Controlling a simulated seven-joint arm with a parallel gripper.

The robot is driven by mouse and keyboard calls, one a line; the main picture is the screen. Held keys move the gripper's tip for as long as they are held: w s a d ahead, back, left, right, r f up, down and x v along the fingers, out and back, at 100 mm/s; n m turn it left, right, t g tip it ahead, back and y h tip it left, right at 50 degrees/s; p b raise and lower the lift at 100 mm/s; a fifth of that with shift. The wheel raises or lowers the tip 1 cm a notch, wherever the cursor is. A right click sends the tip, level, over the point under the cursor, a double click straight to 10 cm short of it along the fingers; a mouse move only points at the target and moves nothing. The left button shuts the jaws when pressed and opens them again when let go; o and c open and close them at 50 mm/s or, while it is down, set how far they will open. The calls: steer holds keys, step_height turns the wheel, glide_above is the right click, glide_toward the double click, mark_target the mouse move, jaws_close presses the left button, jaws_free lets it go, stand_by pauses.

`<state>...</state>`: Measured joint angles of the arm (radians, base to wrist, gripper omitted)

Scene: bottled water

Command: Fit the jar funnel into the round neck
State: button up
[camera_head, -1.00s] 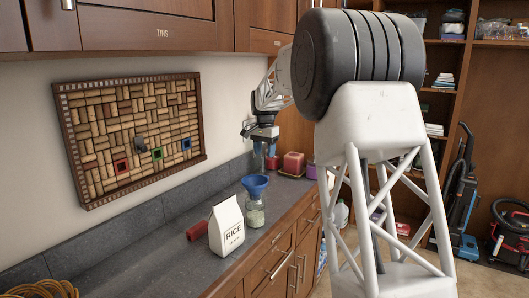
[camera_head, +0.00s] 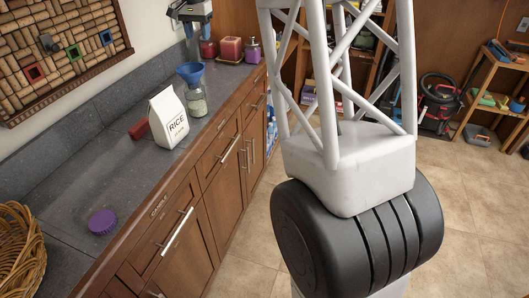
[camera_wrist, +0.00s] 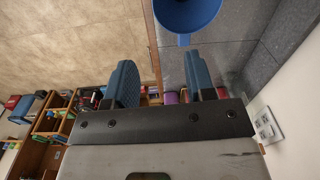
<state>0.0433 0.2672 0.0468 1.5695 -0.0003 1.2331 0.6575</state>
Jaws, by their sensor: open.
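The blue funnel (camera_head: 190,70) is upright at the top of a clear glass jar (camera_head: 197,104) with pale contents, which stands on the counter. The jar's neck is hidden, so I cannot tell how far the spout sits in it. My gripper (camera_wrist: 160,80) is open and empty, with its two blue-grey fingers apart. In the head view it is at the top edge, above the funnel. In the wrist view the funnel's rim and handle (camera_wrist: 186,14) show at the top, beyond the fingers and not between them.
A white rice bag (camera_head: 168,118) stands left of the jar, with a red object (camera_head: 139,128) behind it. A purple lid (camera_head: 102,222) lies nearer on the grey counter (camera_head: 75,180), by a wicker basket (camera_head: 20,255). Red candles (camera_head: 231,48) and a purple bottle (camera_head: 253,52) stand farther back.

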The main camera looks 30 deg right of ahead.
steer(key=s+a+r+n, duration=0.1)
steer(key=s+r+n, duration=0.15)
steer(key=s, duration=1.35)
steer(key=s+f+n, duration=0.1)
steer(key=s+f, duration=0.3)
steer(key=s, duration=0.9)
steer(key=s+a+f+n+t, duration=0.1)
steer(key=s+f, duration=0.3)
steer(key=s, duration=0.9)
steer(key=s+a+f+n+t, duration=0.1)
steer(key=s+f+n, duration=0.2)
steer(key=s, duration=1)
steer(key=shift+s+a+f, duration=0.15)
steer(key=shift+s+f, duration=0.25)
steer(key=shift+f, duration=0.05)
